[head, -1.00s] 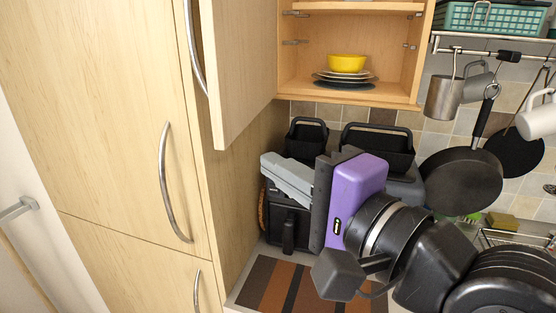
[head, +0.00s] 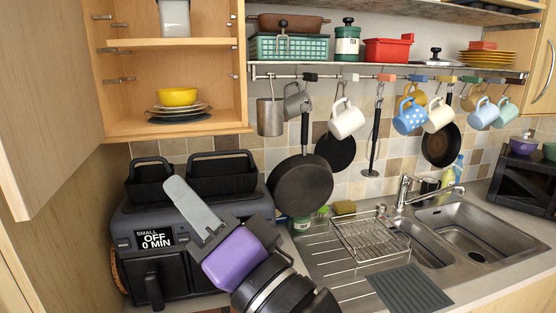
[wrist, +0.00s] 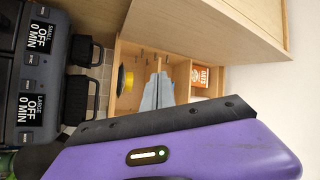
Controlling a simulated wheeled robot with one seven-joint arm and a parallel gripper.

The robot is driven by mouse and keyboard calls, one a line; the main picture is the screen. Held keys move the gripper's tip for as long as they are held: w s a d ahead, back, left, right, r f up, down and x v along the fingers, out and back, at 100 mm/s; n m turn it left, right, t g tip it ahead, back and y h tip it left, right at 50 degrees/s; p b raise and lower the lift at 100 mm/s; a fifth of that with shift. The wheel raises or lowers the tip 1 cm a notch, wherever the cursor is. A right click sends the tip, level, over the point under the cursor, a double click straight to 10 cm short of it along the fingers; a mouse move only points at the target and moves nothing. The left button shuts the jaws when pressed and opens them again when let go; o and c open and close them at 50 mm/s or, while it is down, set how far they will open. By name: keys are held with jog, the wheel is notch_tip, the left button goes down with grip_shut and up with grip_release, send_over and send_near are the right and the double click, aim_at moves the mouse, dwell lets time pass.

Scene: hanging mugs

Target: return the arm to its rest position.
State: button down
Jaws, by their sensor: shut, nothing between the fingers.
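My gripper (head: 176,188) is shut and empty. Its pale grey fingers point up and to the left, in front of the black air fryer (head: 152,292) and below the open cupboard. The purple wrist housing (head: 236,258) and dark arm links run down to the bottom edge of the head view. In the wrist view the shut fingers (wrist: 157,92) point toward the cupboard shelves. Several mugs hang from the rail, among them a white mug (head: 346,120) and a blue dotted mug (head: 409,117).
The open cupboard (head: 190,127) holds a yellow bowl (head: 178,97) on plates. Its door (head: 40,110) stands open at left. A black pan (head: 302,186) hangs right of the air fryer. A wire rack (head: 372,236) and sink (head: 475,232) lie to the right.

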jog(key=s+d+f+t+h+b, duration=0.1)
jog(key=s+d+f+t+h, duration=0.3)
jog(key=d+f, duration=0.65)
jog(key=s+d+f+t+h, duration=0.2)
jog(key=d+f+h, duration=0.4)
jog(key=d+f, duration=0.4)
jog(key=s+d+f+n+g+h, duration=0.1)
jog(key=s+d+f+g+h, duration=0.1)
jog(key=s+d+f, duration=0.3)
jog(key=s+d+f+n+g+h+b, duration=0.1)
jog(key=s+d+f+g+h, duration=0.2)
jog(key=s+f, duration=1)
jog(key=s+d+h, duration=0.1)
jog(key=s+d, duration=0.1)
jog(key=s, duration=0.5)
jog(key=shift+d+g+h+b, duration=0.25)
jog(key=shift+g+h+b, duration=0.05)
